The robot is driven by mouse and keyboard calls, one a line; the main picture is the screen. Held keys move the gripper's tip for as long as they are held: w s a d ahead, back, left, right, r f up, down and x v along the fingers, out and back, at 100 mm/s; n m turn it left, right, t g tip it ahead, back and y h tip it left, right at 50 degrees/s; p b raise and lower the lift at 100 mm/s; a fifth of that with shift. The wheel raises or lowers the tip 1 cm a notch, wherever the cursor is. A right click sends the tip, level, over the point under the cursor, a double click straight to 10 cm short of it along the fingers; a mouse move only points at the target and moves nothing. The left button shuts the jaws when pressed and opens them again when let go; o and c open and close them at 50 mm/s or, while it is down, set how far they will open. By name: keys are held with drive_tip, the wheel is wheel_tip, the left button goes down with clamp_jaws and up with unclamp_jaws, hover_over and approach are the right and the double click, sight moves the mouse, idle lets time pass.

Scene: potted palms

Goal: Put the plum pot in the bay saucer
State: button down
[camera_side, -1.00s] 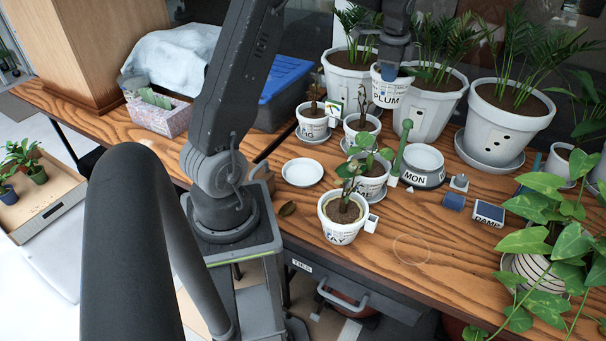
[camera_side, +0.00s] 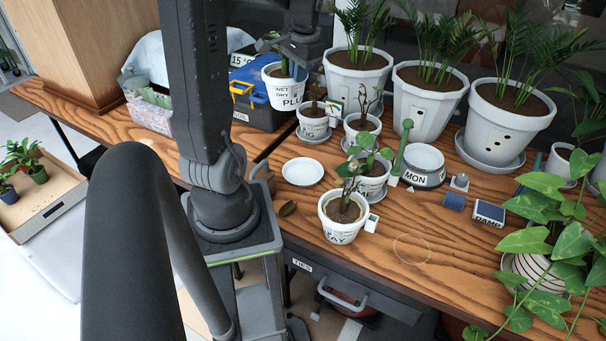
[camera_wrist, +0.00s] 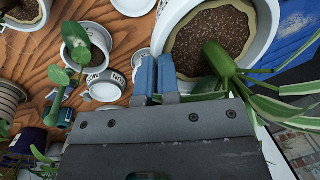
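The plum pot (camera_side: 284,92) is white, with "PLU" and wet/dry marks showing on its side. It hangs in the air at the back left, in front of the blue box. My gripper (camera_side: 300,72) is shut on its rim. In the wrist view the blue fingers (camera_wrist: 156,74) are at the rim of a white pot (camera_wrist: 262,25) with soil and green leaves. An empty white saucer (camera_side: 303,171) lies on the wooden bench, below and slightly right of the held pot. I cannot read a name on it. A small pot (camera_side: 338,232) ending in "AY" stands in front of it.
Small potted plants (camera_side: 313,122) stand right of the held pot and behind the saucer. A pot-like dish marked "MON" (camera_side: 422,168) sits further right. Large palm pots (camera_side: 356,82) line the back. The bench's right front (camera_side: 420,265) is mostly clear.

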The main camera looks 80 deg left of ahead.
drive_tip(key=s+d+n, duration=0.1)
drive_tip(key=s+n, duration=0.3)
drive_tip(key=s, duration=0.2)
wheel_tip(320, 180, down, 10)
drive_tip(key=w+d+f, duration=0.4)
drive_tip(key=w+f, duration=0.6)
drive_tip(key=f, duration=0.1)
drive_tip(key=shift+w+d+g, duration=0.35)
drive_tip(key=shift+g, duration=0.05)
drive_tip(key=c, duration=1.8)
unclamp_jaws()
drive_tip(key=shift+f, duration=0.1)
drive_tip(key=o, duration=0.4)
drive_tip(key=shift+o, duration=0.2)
